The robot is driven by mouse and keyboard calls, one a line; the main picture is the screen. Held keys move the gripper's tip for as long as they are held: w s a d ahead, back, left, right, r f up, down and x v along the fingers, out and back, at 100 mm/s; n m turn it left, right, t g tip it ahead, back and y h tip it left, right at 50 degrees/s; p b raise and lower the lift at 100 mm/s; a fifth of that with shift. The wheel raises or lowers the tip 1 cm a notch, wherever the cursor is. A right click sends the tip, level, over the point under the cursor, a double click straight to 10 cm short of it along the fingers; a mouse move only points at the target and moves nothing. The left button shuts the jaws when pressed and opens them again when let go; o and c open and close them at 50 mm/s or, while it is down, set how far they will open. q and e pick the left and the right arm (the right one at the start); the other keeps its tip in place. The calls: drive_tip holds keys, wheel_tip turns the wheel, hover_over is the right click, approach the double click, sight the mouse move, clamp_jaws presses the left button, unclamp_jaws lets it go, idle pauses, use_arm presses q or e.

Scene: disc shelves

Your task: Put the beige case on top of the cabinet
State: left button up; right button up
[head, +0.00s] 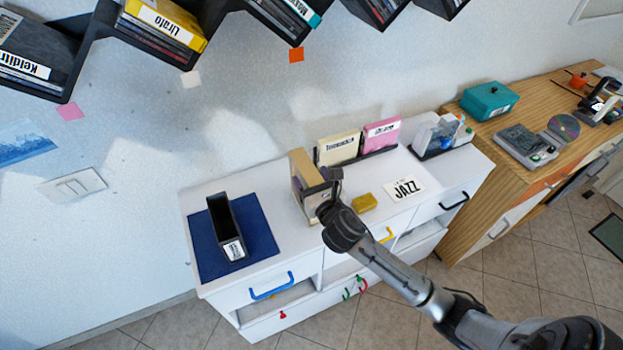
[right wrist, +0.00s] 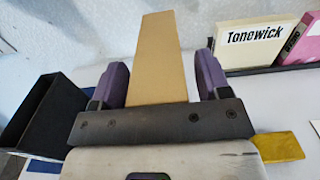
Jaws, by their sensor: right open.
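The beige case (head: 303,166) stands upright on the white cabinet top (head: 285,225), just left of a rack of cases. Its tan edge (right wrist: 158,62) shows between the purple fingers in the right wrist view. My right gripper (head: 316,188) is at the case, one finger on each side. The gripper is open, with gaps between the fingers and the case at the sides. The lower part of the case is partly hidden by the gripper. My left gripper is not in view.
A black holder (head: 226,225) stands on a blue mat (head: 262,240) at left. Cream (head: 338,150) and pink (head: 381,133) cases stand in a rack behind. A yellow block (head: 364,202) and JAZZ card (head: 404,188) lie to the right. Wall shelves (head: 100,45) hang above.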

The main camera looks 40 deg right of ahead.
drive_tip(key=p+v, duration=0.1)
drive_tip(key=v, duration=1.1)
drive_tip(key=s+a+f+m+g+y, duration=0.1)
drive_tip(key=s+a+f+m+g, duration=0.2)
drive_tip(key=s+m, duration=0.4)
drive_tip(key=s+a+f+m+g+y, duration=0.2)
drive_tip(key=s+f+m+g, duration=0.4)
drive_tip(key=m, duration=0.7)
drive_tip(key=s+a+f+m+g+y, duration=0.2)
drive_tip(key=s+a+f+m+g, duration=0.2)
drive_tip(key=m, duration=0.6)
drive_tip(key=s+f, duration=0.2)
drive_tip(key=s, duration=0.1)
drive_tip(key=shift+s+f+m+g, duration=0.3)
drive_tip(key=shift+m+g, duration=0.1)
wheel_tip(320, 180, up, 32)
drive_tip(key=p, duration=3.2)
